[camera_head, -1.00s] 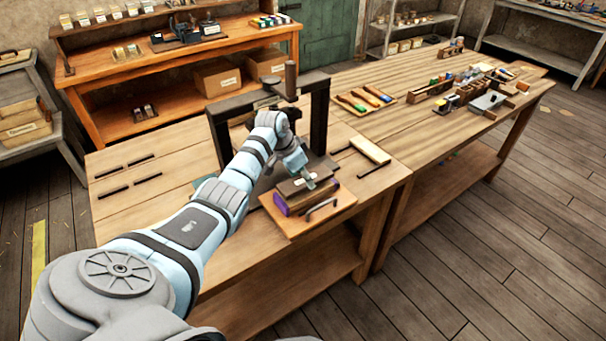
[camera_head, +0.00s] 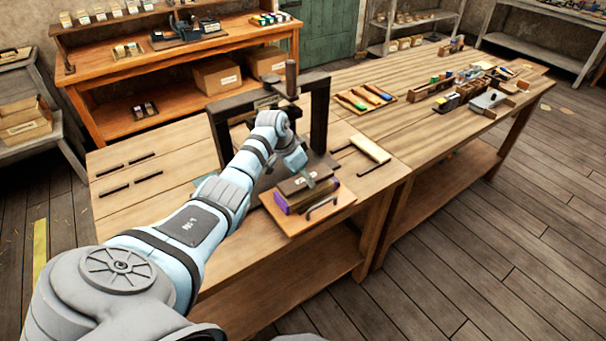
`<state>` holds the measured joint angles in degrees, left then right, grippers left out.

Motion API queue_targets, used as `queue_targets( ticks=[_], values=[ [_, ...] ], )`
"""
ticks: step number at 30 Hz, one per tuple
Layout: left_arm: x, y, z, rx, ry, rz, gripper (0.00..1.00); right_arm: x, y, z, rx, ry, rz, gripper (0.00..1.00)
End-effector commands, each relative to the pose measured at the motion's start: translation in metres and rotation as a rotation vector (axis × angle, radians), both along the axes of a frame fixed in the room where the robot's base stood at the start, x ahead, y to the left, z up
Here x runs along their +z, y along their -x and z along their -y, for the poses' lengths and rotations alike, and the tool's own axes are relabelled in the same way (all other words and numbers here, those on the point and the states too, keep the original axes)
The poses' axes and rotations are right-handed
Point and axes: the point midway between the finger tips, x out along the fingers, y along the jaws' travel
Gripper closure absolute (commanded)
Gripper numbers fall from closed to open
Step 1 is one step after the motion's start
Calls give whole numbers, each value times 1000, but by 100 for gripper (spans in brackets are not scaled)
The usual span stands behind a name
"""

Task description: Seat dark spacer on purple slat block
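The purple slat block (camera_head: 283,206) lies on a wooden board near the front edge of the bench. A dark brown block, which looks like the dark spacer (camera_head: 291,187), lies on top of it. My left arm reaches in from the lower left. The contact between spacer and slat block is partly hard to see. My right gripper is not in view.
The press frame (camera_head: 320,112) with its upright handle (camera_head: 291,80) stands close behind my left wrist. The wooden board (camera_head: 292,229) also carries a dark curved handle (camera_head: 322,207). A pale wooden strip (camera_head: 370,149) lies to the right. Tools and trays fill the far bench.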

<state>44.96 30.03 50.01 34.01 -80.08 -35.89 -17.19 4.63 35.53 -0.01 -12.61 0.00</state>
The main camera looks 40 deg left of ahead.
Motion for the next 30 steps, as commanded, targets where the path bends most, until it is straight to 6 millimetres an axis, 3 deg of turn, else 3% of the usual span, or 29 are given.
queue_targets(
  ticks=[6,30],
  values=[
    [1,0,0,0,1,-1,84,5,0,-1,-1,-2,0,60],
    [-11,0,0,0,0,1,84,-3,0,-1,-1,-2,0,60]
  ],
)
